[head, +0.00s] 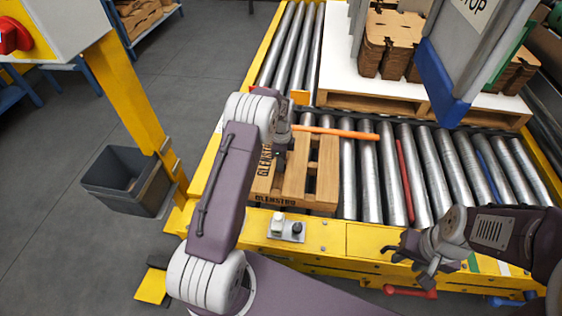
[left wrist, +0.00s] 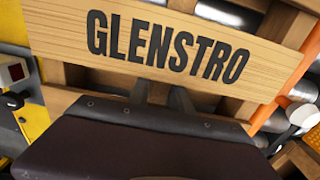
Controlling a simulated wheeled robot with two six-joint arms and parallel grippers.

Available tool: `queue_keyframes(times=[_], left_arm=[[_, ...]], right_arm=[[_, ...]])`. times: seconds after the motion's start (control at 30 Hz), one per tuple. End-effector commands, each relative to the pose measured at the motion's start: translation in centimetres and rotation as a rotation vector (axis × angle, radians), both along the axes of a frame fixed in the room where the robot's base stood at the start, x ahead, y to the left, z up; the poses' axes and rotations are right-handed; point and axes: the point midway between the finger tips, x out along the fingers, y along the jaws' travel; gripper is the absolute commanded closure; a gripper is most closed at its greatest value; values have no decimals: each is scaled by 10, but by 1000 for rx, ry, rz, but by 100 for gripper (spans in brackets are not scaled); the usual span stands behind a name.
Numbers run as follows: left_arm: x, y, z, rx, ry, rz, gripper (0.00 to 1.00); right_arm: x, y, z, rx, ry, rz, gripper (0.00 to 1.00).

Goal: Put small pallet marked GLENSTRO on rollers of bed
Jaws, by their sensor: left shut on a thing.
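The small wooden pallet (head: 325,177) is over the near left part of the roller bed (head: 371,190). GLENSTRO shows in black on its left and near boards, and large on a board of the pallet in the left wrist view (left wrist: 250,88). My left gripper (head: 281,150) is shut on the pallet, partly hidden by my arm in the head view; its fingers (left wrist: 153,92) show below the lettered board. I cannot tell whether the pallet's underside touches the rollers. My right gripper (head: 408,262) is open and empty in front of the bed's yellow edge.
A larger pallet (head: 375,105) with cardboard stacks stands at the back. A grey bin (head: 122,180) stands left. Rollers right of the pallet are mostly clear.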

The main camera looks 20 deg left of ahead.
Motion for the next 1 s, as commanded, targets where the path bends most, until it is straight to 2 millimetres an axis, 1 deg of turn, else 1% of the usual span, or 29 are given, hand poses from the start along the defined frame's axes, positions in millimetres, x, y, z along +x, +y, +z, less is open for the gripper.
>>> queue_keyframes(times=[0.03, 0.07, 0.1, 0.13, 0.4, 0.47, 0.57, 0.7, 0.8, 0.9, 1.0], left_arm=[[1, 0, 1, 0, -4, 0, 100], [0, 0, -1, 0, 1, 0, 72], [0, 0, -1, 0, 0, 0, 61], [0, 0, -1, 0, 0, 0, 53], [0, 0, 0, 0, 0, 0, 53], [0, 0, 2, 0, -1, 0, 53], [1, 0, 21, 1, -2, 0, 53], [1, 0, 61, 1, -2, 0, 53], [1, 0, 86, 0, -1, 0, 53], [1, 0, 105, 1, -2, 0, 53], [0, 0, 116, 0, 0, 0, 53]], right_arm=[[0, 0, 1, 0, 0, 0, 64], [0, 0, 0, 0, 0, 0, 64], [0, 0, 0, 0, 0, 0, 64], [0, 0, 0, 0, 0, 0, 64], [0, 0, 0, 0, 0, 0, 64], [0, 0, 1, 0, 0, 0, 64], [0, 0, 16, 0, 0, 0, 64], [0, 0, 43, 0, 0, 0, 64], [0, 0, 58, 0, 0, 0, 64], [0, 0, 69, 0, 0, 0, 64], [0, 0, 74, 0, 0, 0, 64]])
